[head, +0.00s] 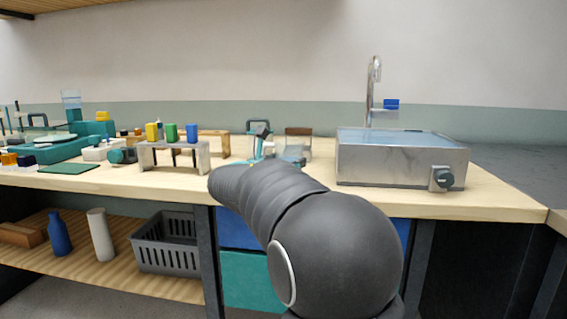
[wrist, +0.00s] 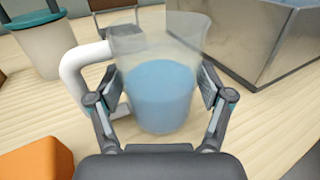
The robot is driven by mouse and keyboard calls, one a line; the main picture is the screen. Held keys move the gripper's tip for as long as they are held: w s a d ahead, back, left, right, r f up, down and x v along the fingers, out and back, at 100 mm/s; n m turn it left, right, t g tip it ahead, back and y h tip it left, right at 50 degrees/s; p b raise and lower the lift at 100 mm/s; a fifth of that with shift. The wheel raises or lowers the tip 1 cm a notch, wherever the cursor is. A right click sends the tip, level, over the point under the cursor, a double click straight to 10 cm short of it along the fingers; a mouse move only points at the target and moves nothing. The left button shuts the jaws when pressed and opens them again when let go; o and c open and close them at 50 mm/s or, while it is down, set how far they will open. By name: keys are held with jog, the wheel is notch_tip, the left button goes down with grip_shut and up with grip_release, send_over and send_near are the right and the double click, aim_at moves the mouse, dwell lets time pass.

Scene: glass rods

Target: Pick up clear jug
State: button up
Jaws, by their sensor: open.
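The clear jug (wrist: 158,100) stands upright on the wooden bench in the wrist view, with blue liquid in its lower part and a white handle on its left side. My gripper (wrist: 161,88) is open, with one finger on each side of the jug body. The left finger lies near the handle, overlapping it in the picture. I cannot tell whether either finger touches the jug. In the head view my arm reaches over the bench and I cannot make out the jug clearly.
A steel water bath (head: 400,160) stands to the right, near the jug's far right in the wrist view. A teal-lidded beaker (wrist: 45,45) stands at far left, an orange block (wrist: 38,160) at near left. A rack with coloured blocks (head: 172,154) is further left.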

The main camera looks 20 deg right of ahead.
jog(key=c, duration=1.1)
notch_tip(320, 180, up, 10)
jog(key=p, duration=0.1)
jog(key=shift+p, duration=0.35)
